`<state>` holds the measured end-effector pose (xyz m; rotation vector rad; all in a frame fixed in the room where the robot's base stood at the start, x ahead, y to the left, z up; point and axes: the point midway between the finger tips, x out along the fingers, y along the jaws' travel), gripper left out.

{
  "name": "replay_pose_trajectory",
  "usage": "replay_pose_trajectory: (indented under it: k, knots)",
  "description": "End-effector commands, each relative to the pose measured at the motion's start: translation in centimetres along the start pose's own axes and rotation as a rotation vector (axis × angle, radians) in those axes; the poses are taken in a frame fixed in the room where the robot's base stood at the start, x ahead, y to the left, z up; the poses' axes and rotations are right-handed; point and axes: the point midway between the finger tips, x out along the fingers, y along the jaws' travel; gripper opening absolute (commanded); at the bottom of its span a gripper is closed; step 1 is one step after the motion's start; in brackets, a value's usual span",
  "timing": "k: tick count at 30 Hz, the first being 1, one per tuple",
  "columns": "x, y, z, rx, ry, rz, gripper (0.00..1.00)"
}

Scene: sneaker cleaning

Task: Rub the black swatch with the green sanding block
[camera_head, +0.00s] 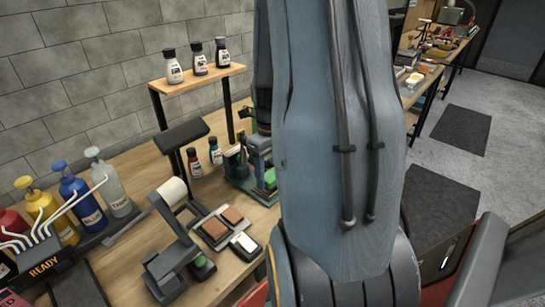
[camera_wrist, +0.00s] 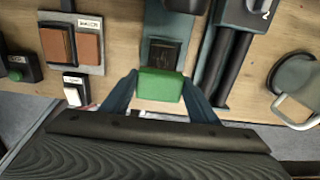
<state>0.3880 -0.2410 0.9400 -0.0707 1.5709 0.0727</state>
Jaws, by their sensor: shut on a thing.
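The green sanding block (camera_wrist: 160,86) sits between the two blue fingers of my gripper (camera_wrist: 160,92) in the wrist view. My gripper is shut on it. The black swatch (camera_wrist: 163,53) is a dark square on a grey-teal holder, just above the block in the picture. The block's upper edge meets or overlaps the swatch's lower edge in this view; I cannot tell whether they touch. In the head view a green patch, seemingly the block (camera_head: 270,178), shows beside my arm. My arm hides much of that area.
A plate with two brown swatches (camera_wrist: 88,48) lies to the left, with a small white-topped block (camera_wrist: 75,90) below it. A black box with a green button (camera_wrist: 18,68) is farther left. Dark rollers (camera_wrist: 232,68) and a mug (camera_wrist: 293,90) stand right. Bottles (camera_head: 72,195) line the table's left.

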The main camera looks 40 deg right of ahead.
Motion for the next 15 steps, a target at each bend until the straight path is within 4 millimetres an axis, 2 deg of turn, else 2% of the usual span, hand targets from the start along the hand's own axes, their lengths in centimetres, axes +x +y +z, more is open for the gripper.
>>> replay_pose_trajectory:
  k: [1,9,15]
  knots:
    - [-0.8,0.0,0.0,-0.001,-0.001,0.000,0.33]
    - [-3.2,0.1,0.1,-0.003,-0.002,-0.002,0.33]
    - [-4.5,0.1,0.1,-0.004,-0.001,-0.001,0.33]
